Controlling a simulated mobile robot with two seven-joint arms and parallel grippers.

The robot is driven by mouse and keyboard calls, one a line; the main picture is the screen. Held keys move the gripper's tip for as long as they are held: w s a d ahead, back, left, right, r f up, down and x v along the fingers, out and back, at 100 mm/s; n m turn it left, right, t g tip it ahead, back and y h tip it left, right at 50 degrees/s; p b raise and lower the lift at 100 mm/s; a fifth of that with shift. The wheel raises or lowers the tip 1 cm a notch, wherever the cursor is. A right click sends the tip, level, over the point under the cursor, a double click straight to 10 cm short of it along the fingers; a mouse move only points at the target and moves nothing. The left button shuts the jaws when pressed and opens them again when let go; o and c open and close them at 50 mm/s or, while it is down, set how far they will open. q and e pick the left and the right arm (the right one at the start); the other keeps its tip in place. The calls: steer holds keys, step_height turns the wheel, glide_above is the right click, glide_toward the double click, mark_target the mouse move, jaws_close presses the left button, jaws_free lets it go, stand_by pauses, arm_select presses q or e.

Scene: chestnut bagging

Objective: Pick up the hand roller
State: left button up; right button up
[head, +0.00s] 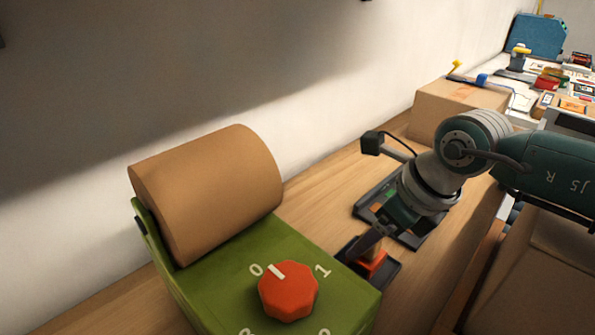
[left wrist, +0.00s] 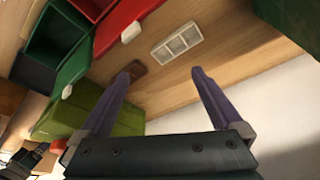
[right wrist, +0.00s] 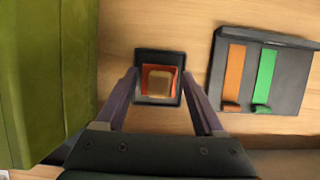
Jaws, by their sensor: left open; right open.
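I cannot tell for sure which thing is the hand roller. A small red piece with a tan top (right wrist: 160,82) sits in a dark square holder (right wrist: 145,56) on the wooden counter. It also shows in the head view as a red piece (head: 374,264), partly hidden by my arm. My right gripper (right wrist: 160,77) is open, pointing down, with its fingers on either side of the holder and nothing held. My left gripper (left wrist: 166,71) is open and empty; it is outside the head view.
A green machine (head: 235,280) with a brown roll (head: 208,190) and red knob (head: 288,290) stands close left of my right gripper. A dark tray (right wrist: 292,85) with orange and green strips lies right of it. A cardboard box (head: 455,108) stands behind. Red and green bins (left wrist: 60,45) border my left gripper.

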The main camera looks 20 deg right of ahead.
jaws_close()
stand_by(0.3)
steer(key=shift+r, duration=0.1)
stand_by(0.4)
steer(key=shift+r, duration=0.3)
step_height(320, 180, up, 19)
steer(key=p, duration=0.2)
steer(key=shift+r, duration=0.15)
